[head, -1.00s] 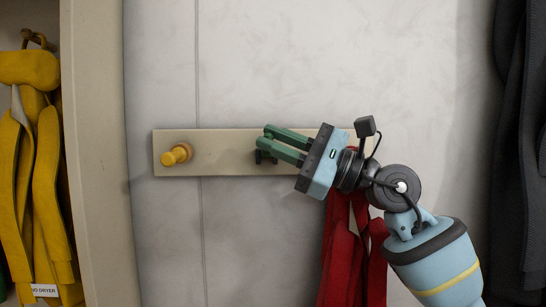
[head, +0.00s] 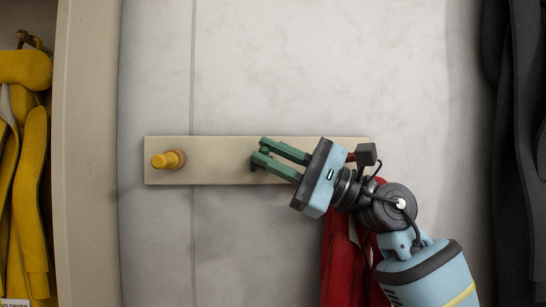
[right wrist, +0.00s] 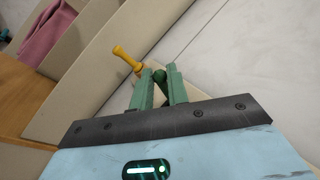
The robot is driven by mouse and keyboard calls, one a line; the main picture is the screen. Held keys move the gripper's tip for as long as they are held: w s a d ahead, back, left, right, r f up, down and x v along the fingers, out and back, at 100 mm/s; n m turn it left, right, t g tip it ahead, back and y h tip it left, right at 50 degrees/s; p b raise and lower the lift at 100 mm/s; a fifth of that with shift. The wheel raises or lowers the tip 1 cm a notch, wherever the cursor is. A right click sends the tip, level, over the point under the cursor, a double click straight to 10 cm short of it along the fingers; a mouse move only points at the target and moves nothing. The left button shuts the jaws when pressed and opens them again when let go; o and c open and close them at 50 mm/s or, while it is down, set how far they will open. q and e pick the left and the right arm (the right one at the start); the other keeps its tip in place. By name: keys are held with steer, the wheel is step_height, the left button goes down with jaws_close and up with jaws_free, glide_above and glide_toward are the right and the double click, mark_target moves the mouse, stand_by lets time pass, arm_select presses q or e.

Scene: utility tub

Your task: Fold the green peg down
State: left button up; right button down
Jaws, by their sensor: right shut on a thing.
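The green peg (right wrist: 160,76) shows in the right wrist view as a dark green rounded end between my fingers. In the head view I cannot clearly tell it from the green fingers. My right gripper (head: 259,151) is at the middle of the beige peg board; in the right wrist view (right wrist: 160,80) its two green fingers are shut on the peg, one on each side. How far the peg is tilted is hidden. My left gripper is not in view.
The board (head: 218,162) runs across a pale wall. A yellow peg (head: 168,160) sticks out at its left end. A red garment (head: 340,262) hangs below my right wrist. Yellow clothing (head: 28,180) hangs at far left, dark clothing (head: 512,150) at far right.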

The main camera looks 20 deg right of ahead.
steer(key=c, duration=1.4)
jaws_free()
steer(key=shift+o, duration=0.2)
steer(key=s+a+r, duration=0.2)
steer(key=s, duration=0.5)
steer(key=s+a+r, duration=0.2)
steer(key=s+r, duration=0.1)
steer(key=s, duration=0.5)
steer(key=shift+s+a+p, duration=0.15)
steer(key=shift+a+p, duration=0.2)
steer(key=shift+p, duration=0.1)
